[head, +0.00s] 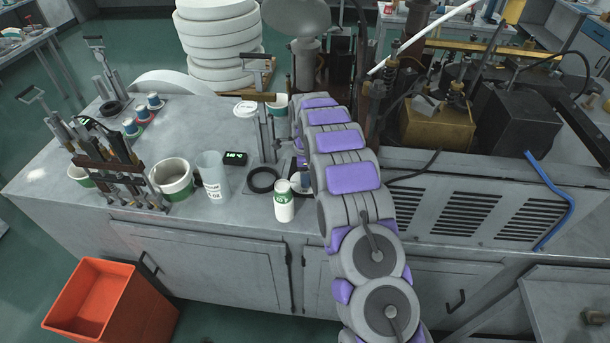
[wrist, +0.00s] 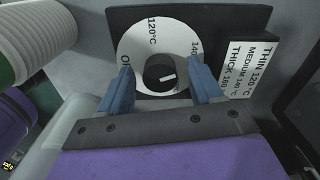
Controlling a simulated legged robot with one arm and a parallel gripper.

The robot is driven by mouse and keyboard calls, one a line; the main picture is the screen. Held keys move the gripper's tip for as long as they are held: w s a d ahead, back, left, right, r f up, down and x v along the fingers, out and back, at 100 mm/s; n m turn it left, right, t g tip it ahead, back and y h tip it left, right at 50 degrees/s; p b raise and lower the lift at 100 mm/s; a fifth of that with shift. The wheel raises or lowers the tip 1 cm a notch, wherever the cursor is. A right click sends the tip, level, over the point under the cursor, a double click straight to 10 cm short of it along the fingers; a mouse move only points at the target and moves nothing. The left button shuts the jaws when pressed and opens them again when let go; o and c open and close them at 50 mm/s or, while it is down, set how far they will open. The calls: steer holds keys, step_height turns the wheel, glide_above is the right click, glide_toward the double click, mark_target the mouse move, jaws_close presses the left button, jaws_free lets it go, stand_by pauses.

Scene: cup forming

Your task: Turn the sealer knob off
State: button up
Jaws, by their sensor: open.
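The sealer knob (wrist: 158,71) is a dark round knob in the wrist view. It has a white pointer mark on its face and sits in the middle of a white dial (wrist: 137,45) on a black plate. The dial reads 120°C at the upper left and 140 at the right; a label starting with "O" is partly hidden by the left finger. My gripper (wrist: 161,84) is open, with one blue finger on each side of the knob. I cannot tell whether the fingers touch it. In the head view my arm hides the knob and gripper.
A sign (wrist: 252,68) listing THIN, MEDIUM and THICK temperatures is right of the dial. White ribbed cups (wrist: 32,32) are at the upper left. In the head view, a green-and-white container (head: 284,206) stands close to my arm, and a metal stand (head: 265,125) is left of it.

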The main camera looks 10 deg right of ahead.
steer(key=shift+f, duration=0.4)
steer(key=c, duration=1.1)
